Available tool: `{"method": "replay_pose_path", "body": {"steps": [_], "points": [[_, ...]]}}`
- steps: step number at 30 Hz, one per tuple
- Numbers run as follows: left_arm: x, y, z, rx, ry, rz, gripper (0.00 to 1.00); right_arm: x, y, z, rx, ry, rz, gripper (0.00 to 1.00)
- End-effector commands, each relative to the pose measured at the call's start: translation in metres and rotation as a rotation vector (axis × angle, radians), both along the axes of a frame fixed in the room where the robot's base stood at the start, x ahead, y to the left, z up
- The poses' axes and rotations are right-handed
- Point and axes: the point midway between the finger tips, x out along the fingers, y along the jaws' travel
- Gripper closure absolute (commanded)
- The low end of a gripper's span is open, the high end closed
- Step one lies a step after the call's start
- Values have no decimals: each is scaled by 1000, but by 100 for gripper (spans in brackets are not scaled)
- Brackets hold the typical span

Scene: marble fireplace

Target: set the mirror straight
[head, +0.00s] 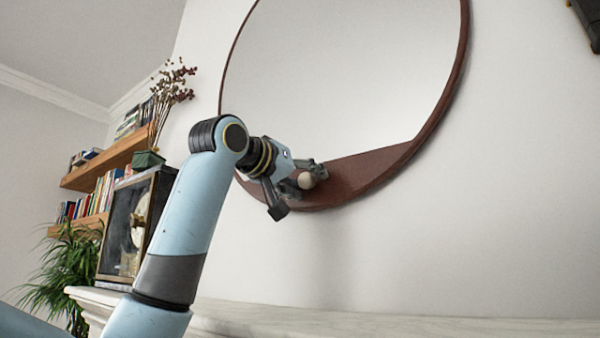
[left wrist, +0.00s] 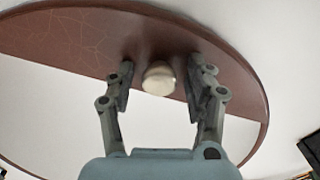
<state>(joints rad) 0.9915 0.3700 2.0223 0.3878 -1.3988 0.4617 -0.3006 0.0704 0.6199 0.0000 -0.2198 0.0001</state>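The round mirror (head: 350,70) hangs on the white wall, with a thin brown rim and a brown lower panel (head: 365,168). In the head view the panel's straight upper edge climbs to the right, while the mantel edge below does not, so the mirror looks turned. A pale round knob (head: 306,181) sits on the panel; it also shows in the left wrist view (left wrist: 158,79). My left gripper (left wrist: 158,85) is open, with one finger on each side of the knob and gaps visible, wider on the left. My right gripper is in neither view.
A pale marble mantel (head: 330,322) runs below the mirror. On the left stand a glass-fronted clock case (head: 132,225), a pot with dried stems (head: 150,158), bookshelves (head: 105,165) and a green plant (head: 62,275). The wall right of the mirror is clear except for a dark object (head: 588,22) at the top corner.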

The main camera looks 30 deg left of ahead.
Motion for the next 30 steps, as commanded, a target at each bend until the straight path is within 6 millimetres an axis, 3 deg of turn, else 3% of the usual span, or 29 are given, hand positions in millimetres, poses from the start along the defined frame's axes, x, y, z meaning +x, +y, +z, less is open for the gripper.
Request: {"method": "replay_pose_path", "body": {"steps": [10,21,30], "points": [[-11,2,0,1,1,2,46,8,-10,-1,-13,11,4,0],[-91,9,0,8,-1,4,46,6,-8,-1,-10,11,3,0],[-120,10,-1,3,1,1,46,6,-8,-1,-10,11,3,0]]}}
